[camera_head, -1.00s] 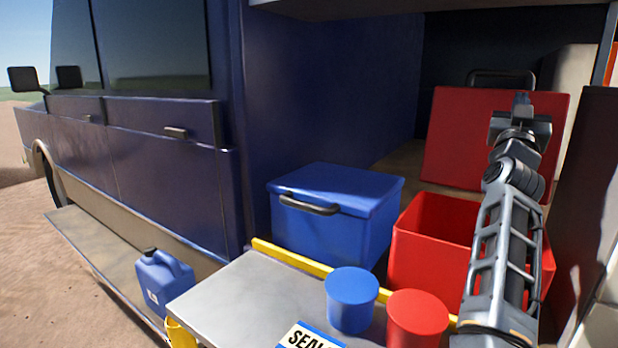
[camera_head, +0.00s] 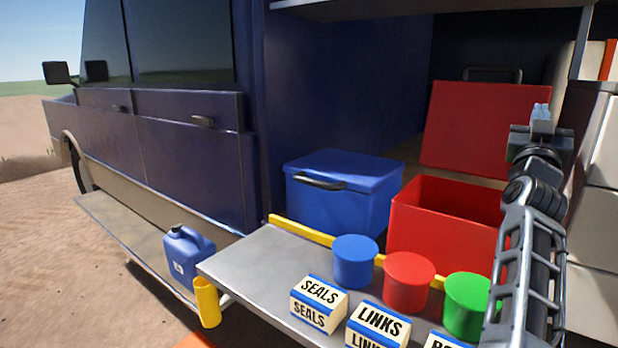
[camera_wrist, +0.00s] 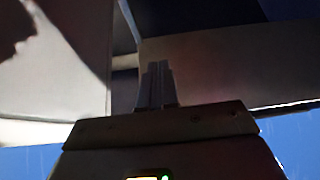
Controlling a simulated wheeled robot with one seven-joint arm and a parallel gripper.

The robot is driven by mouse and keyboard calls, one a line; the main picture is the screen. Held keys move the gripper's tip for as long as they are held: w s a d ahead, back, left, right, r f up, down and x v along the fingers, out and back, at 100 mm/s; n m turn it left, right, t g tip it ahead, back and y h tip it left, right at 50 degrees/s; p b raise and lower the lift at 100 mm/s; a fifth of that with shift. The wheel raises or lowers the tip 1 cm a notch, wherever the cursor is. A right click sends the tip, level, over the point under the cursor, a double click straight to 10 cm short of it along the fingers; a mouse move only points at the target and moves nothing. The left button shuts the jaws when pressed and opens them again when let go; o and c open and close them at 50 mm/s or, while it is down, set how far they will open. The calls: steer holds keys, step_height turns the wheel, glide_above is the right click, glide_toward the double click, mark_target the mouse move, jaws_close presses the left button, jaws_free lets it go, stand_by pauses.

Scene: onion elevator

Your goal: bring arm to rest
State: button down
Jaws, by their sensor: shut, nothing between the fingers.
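My arm rises at the right side of the head view, with my gripper (camera_head: 541,112) at its upper end, pointing up. The gripper's fingers are together and hold nothing. It stands in front of the van's open cargo bay, to the right of the raised red lid (camera_head: 468,130). In the wrist view the closed fingers (camera_wrist: 157,84) point up toward pale and dark panels, with blue sky at the lower edges. I cannot tell from the pictures how far the fingers are from these panels.
An open red box (camera_head: 440,225) and a closed blue box (camera_head: 345,190) stand behind the grey shelf (camera_head: 255,262). Blue (camera_head: 355,262), red (camera_head: 408,283) and green (camera_head: 465,305) canisters and labelled blocks (camera_head: 318,303) stand on it. A blue jug (camera_head: 188,255) sits on the van's step.

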steer(key=s+a+f+n+y, duration=0.3)
steer(key=s+f+y, duration=0.1)
steer(key=s+f, duration=0.55)
steer(key=s+a+f+n+y, duration=0.3)
steer(key=s+f, duration=0.6)
steer(key=f, duration=0.2)
steer(key=s+a+f+n+y, duration=0.3)
steer(key=s+f+y, duration=0.1)
steer(key=s+f, duration=0.55)
steer(key=s+a+f+g+y, duration=0.1)
steer(key=s+a+f, duration=0.2)
steer(key=s, duration=0.5)
steer(key=s+a+f+g+y, duration=0.1)
steer(key=s+a+f, duration=0.15)
steer(key=s, duration=0.45)
steer(key=s+a+r+m+g, duration=0.1)
steer(key=s+a+r, duration=0.1)
steer(key=s, duration=0.6)
steer(key=s+a+r+m+g+y, duration=0.1)
steer(key=s+a+g, duration=0.1)
steer(key=s+a, duration=0.3)
steer(key=s, duration=0.3)
steer(key=shift+s+a+r+m, duration=0.2)
steer(key=shift+a+r+m, duration=0.1)
steer(key=shift+r, duration=0.1)
steer(key=c, duration=1.8)
jaws_free()
